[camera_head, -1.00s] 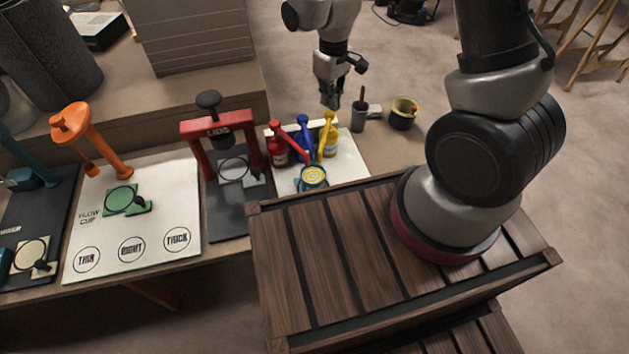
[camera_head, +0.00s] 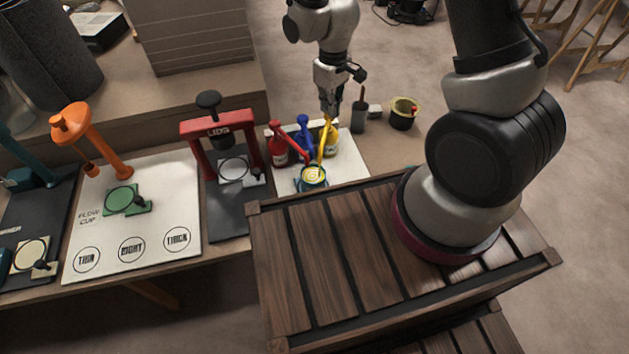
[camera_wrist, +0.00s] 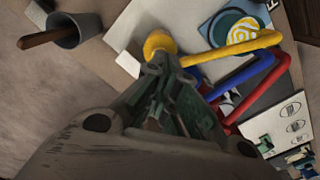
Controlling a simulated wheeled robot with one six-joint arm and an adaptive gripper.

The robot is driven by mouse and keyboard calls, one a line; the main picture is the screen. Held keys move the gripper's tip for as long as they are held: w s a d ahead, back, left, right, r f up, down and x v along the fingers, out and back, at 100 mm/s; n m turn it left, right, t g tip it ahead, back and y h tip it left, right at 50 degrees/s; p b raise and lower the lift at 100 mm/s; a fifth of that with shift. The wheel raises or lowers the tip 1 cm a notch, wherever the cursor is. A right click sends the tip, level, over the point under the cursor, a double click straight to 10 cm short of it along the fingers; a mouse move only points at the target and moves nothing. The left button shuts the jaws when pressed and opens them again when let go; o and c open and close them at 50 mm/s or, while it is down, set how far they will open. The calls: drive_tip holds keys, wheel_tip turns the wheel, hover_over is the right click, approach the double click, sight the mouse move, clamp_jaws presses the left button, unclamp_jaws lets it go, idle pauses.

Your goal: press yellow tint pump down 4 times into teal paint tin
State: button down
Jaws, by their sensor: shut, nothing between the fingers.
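The yellow tint pump (camera_head: 331,142) stands on a white board between the blue pump and the board's right side. Its yellow head (camera_wrist: 160,43) and long spout show in the wrist view, the spout reaching over the teal paint tin (camera_head: 313,177). The tin is open with a yellow swirl on its paint (camera_wrist: 242,35). My gripper (camera_head: 328,113) is shut and empty, its fingertips (camera_wrist: 160,62) at the top of the yellow pump head. They look to be touching it, with the pump's top partly hidden behind them.
The red pump (camera_head: 278,150) and blue pump (camera_head: 303,130) stand just left of the yellow one, spouts also towards the tin. A grey cup with a brush (camera_head: 359,118) and a yellow-rimmed pot (camera_head: 404,113) stand to the right. The red LIDS press (camera_head: 217,131) is further left.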

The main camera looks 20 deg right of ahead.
drive_tip(key=shift+f, duration=0.5)
drive_tip(key=shift+r, duration=1.7)
drive_tip(key=shift+f, duration=0.15)
drive_tip(key=shift+f, duration=1.55)
drive_tip(key=shift+r, duration=1.7)
